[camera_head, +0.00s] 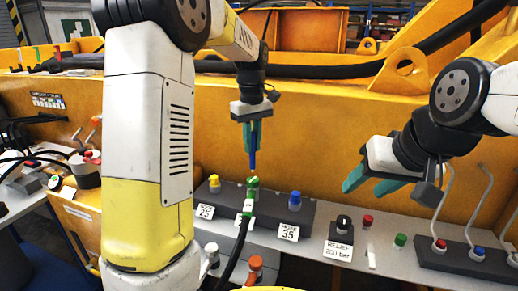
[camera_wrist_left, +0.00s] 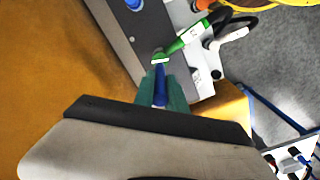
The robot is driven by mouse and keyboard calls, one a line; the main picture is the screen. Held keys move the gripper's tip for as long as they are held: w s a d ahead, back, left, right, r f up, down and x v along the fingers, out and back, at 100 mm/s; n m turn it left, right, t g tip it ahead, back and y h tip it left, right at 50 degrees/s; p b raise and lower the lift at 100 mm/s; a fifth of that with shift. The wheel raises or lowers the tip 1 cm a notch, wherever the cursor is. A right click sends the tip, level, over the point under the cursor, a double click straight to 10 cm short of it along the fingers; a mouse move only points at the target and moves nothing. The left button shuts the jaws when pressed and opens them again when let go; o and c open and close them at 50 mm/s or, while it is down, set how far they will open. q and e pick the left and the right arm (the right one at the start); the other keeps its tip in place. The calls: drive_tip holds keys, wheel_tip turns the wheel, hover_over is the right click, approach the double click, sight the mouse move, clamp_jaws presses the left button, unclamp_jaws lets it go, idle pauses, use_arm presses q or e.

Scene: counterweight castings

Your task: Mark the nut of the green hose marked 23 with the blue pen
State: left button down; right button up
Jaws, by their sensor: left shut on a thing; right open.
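My left gripper (camera_head: 252,143) points down, shut on the blue pen (camera_head: 253,161), which hangs upright between its teal fingers. The pen also shows in the left wrist view (camera_wrist_left: 160,84). Its lower end is at the top of the green nut (camera_head: 252,182); I cannot tell whether they touch. The nut sits on the dark block between a yellow and a blue fitting, and shows in the left wrist view (camera_wrist_left: 160,57). The green hose end (camera_wrist_left: 188,39) leads off from it; its number is not readable. My right gripper (camera_head: 368,180) is open and empty.
The dark block (camera_head: 318,217) carries a yellow fitting (camera_head: 214,183) and a blue fitting (camera_head: 295,200), with plates reading 25 and 35. A black relief knob (camera_head: 344,222) and red and green buttons stand right. Bent metal tubes (camera_head: 447,205) rise further right. An orange wall stands behind.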

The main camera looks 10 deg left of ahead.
use_arm(q)
drive_tip(key=shift+r, duration=2.05)
